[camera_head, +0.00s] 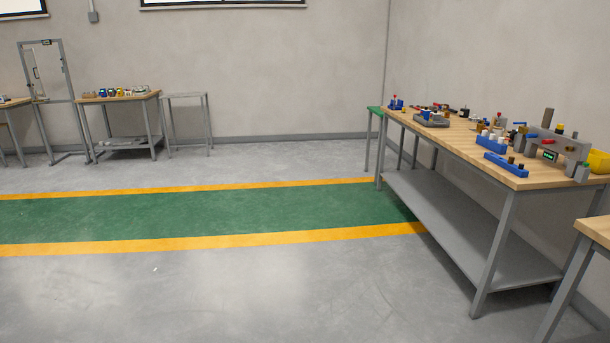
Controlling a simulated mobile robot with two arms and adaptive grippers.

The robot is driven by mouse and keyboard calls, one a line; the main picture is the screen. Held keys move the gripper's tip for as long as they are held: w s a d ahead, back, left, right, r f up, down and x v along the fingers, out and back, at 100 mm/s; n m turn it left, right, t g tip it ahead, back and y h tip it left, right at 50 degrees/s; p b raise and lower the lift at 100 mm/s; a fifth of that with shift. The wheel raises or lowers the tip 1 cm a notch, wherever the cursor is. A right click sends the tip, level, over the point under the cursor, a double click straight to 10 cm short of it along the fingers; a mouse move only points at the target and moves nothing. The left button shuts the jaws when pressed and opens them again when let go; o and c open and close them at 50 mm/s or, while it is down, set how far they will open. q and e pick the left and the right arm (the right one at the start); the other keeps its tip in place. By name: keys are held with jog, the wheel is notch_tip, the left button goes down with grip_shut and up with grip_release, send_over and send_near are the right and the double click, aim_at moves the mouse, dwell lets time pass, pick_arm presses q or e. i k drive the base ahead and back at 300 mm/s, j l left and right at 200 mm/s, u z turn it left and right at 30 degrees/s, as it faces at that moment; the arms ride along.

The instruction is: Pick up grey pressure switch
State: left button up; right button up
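I cannot make out a grey pressure switch for certain. A long wooden workbench (455,138) on the right carries many small parts, too small to name surely. A grey fixture with a small green display (549,154) stands near its front end. A grey part (431,119) lies further back on the same bench. A smaller table (118,97) by the far left wall also holds several small coloured parts. Neither of my grippers shows in the head view.
Blue trays (506,165) and a yellow bin (599,161) sit on the bench. Another table corner (597,230) stands at the lower right. A green floor lane with yellow edges (200,217) crosses open grey floor. A metal frame (47,75) and an empty stand (187,96) are along the back wall.

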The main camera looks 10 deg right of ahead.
aim_at(436, 117)
jog(key=i+z, duration=0.1)
jog(key=i, duration=1.05)
jog(key=i+j+z, duration=0.1)
jog(key=i, duration=1.05)
jog(key=i+l+z, duration=0.25)
jog(key=i, duration=0.35)
jog(key=i+j+z, duration=0.1)
jog(key=i+z, duration=0.15)
jog(key=i, duration=0.35)
jog(key=i+j+z, duration=0.1)
jog(key=i+z, duration=0.15)
jog(key=i, duration=0.35)
jog(key=i+j+z, duration=0.25)
jog(key=i, duration=0.35)
jog(key=i+j+z, duration=0.25)
jog(key=i, duration=0.3)
jog(key=i+j+z, duration=0.3)
jog(key=i, duration=0.2)
jog(key=i+j+z, duration=0.25)
jog(key=i, duration=0.25)
jog(key=j, duration=0.1)
